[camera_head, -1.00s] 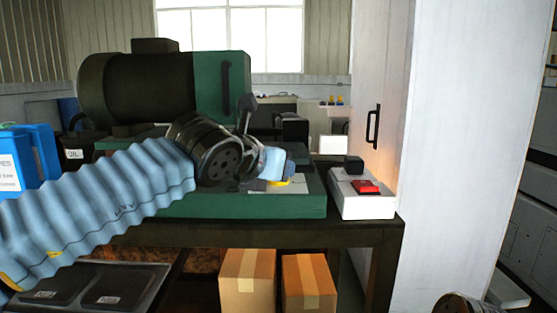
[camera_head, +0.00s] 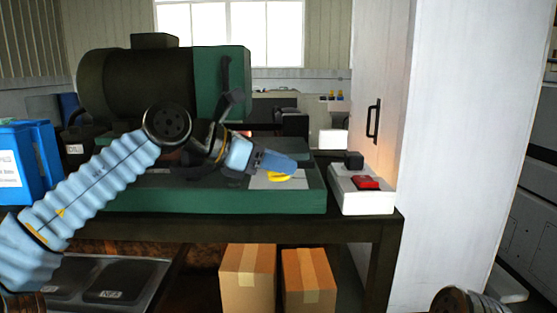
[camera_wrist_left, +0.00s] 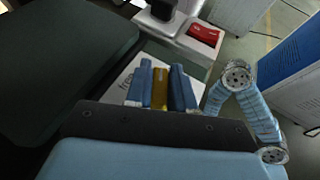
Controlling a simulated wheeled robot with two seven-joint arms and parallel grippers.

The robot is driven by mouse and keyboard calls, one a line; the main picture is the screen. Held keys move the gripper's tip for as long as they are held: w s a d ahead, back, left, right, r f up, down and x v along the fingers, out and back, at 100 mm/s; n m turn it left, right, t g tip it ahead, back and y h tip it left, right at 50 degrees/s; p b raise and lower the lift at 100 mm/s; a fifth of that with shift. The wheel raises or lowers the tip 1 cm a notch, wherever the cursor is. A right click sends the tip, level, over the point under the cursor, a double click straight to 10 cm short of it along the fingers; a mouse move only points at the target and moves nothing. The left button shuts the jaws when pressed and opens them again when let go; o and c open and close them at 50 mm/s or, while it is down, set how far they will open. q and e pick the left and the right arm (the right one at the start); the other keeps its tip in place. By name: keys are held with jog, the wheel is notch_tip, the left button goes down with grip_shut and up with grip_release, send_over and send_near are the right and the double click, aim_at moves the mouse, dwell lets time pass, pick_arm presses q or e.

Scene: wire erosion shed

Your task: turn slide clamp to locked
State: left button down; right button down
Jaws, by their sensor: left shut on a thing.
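The slide clamp shows as a yellow lever (camera_head: 280,177) over a pale plate (camera_head: 262,181) on the green machine base. In the left wrist view the yellow lever (camera_wrist_left: 160,90) stands between the blue fingers of my left gripper (camera_wrist_left: 161,76). In the head view my left gripper (camera_head: 278,164) reaches in from the left and is shut on the lever, partly hiding it. The plate (camera_wrist_left: 122,88) carries lettering in the wrist view, partly covered by the fingers. The clamp's pivot is hidden. My right gripper is not seen; only part of my right arm shows.
A white box with a red switch (camera_head: 367,183) and a black knob (camera_head: 353,160) stands just right of the base. The dark motor housing (camera_head: 135,85) and green block (camera_head: 220,90) rise behind my left arm. A white cabinet (camera_head: 450,130) bounds the right side.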

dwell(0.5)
pick_arm(q)
jog(key=c, duration=1.1)
grip_release()
jog(key=shift+o, duration=0.2)
jog(key=b+v, duration=0.1)
jog(key=v, duration=1.2)
jog(key=shift+w+a+r, duration=0.1)
jog(key=shift+a+r, duration=0.05)
jog(key=shift+a, duration=0.2)
